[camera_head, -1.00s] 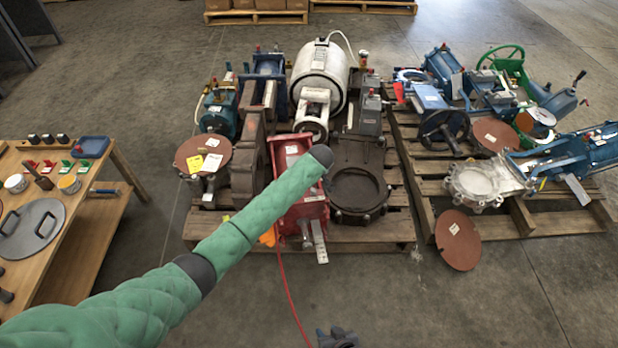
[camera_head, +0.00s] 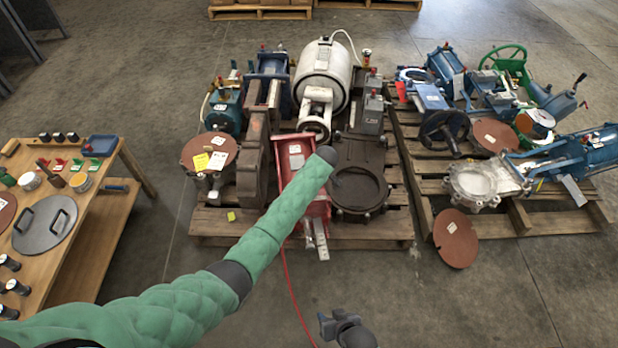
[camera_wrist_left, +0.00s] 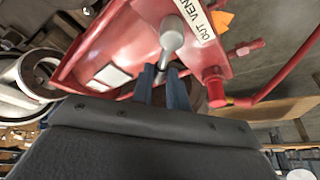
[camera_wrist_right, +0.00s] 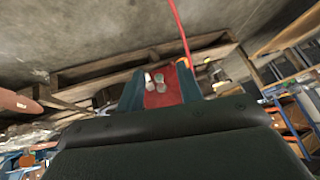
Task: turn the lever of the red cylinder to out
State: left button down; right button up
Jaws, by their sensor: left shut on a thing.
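The red cylinder (camera_head: 318,207) lies at the front of the left pallet, partly behind my left arm in the head view. Its red body (camera_wrist_left: 105,65) fills much of the left wrist view. A label plate (camera_wrist_left: 197,20) there reads "OUT" and "VENT". A grey lever (camera_wrist_left: 171,38) with a rounded end sits beside the plate. My left gripper (camera_wrist_left: 165,82) is shut on the lever's lower part; the head view hides its fingers behind the arm. My right gripper (camera_head: 335,325) is low in front of the pallet. In the right wrist view its fingers (camera_wrist_right: 160,88) are apart and empty.
A red hose (camera_head: 288,290) runs from the cylinder across the floor. A dark flanged valve (camera_head: 360,180) stands close to its right. A wooden workbench (camera_head: 100,200) with parts is at the left. A second pallet (camera_head: 520,215) holds blue machinery.

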pick_arm(q)
jog(key=shift+s+n, duration=0.1)
jog(key=shift+n, duration=0.2)
pick_arm(e)
jog(key=shift+r, duration=0.85)
pick_arm(q)
jog(key=c, duration=1.4)
grip_release()
jog(key=shift+o, duration=0.2)
pick_arm(e)
jog(key=shift+a, duration=0.1)
pick_arm(q)
jog(key=shift+d+r, duration=0.15)
jog(key=shift+r, duration=0.35)
jog(key=v, duration=0.6)
jog(key=shift+p, duration=0.3)
jog(key=shift+s+d+r, duration=0.1)
jog(key=shift+s+r, duration=0.05)
jog(key=shift+r, duration=0.15)
pick_arm(e)
jog(key=shift+w+r, duration=0.2)
jog(key=shift+r, duration=0.6)
jog(key=shift+f, duration=0.1)
